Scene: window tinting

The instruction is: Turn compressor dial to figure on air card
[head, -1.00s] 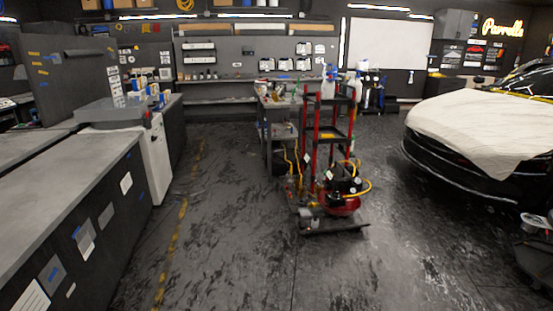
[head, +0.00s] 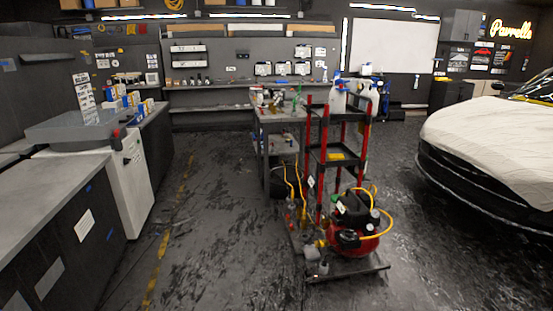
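The compressor (head: 352,228) is a small red tank with a black top, standing low on the base of a red and black cart right of centre. A yellow hose (head: 388,222) loops around it. Small round gauge-like parts show on its front, but the dial and its figures are too small to read. I cannot make out an air card among the several cards and papers in view. My gripper is not in view.
The cart (head: 322,155) carries spray bottles (head: 338,97) on top. A grey workbench (head: 285,112) stands behind it. Counters (head: 60,200) line the left, and a covered car (head: 490,150) stands right. The floor (head: 225,240) between the counters and cart is clear.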

